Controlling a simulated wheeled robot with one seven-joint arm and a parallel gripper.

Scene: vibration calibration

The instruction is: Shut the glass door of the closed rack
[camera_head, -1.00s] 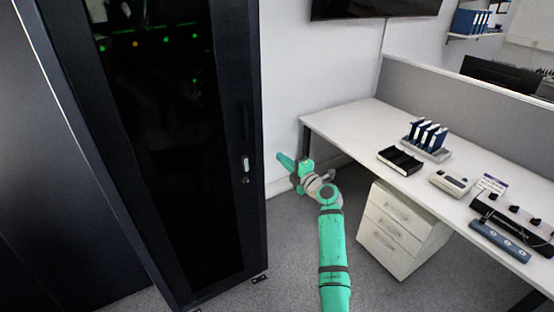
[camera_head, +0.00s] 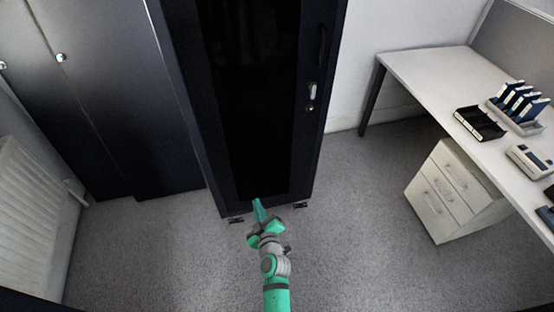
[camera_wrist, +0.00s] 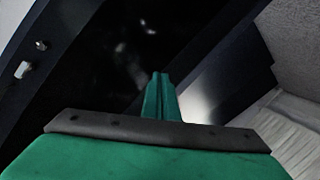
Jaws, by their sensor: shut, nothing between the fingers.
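The black rack (camera_head: 308,150) stands upright in the middle of the head view. Its dark glass door (camera_head: 255,100) lies flush in the frame as far as I can see, with a handle and lock (camera_head: 312,92) on the right side. My gripper (camera_head: 258,206) is shut and empty, in front of the lower part of the door in the picture; I cannot tell whether it touches. In the wrist view my gripper's fingers (camera_wrist: 160,98) are together, pointing at a dark glossy surface, with the lock (camera_wrist: 24,69) at the left.
Dark cabinets (camera_head: 110,90) stand left of the rack, with a white radiator (camera_head: 38,215) at far left. A white desk (camera_head: 425,65) with a drawer unit (camera_head: 455,195) is on the right. Grey carpet (camera_head: 160,255) in front of the rack is clear.

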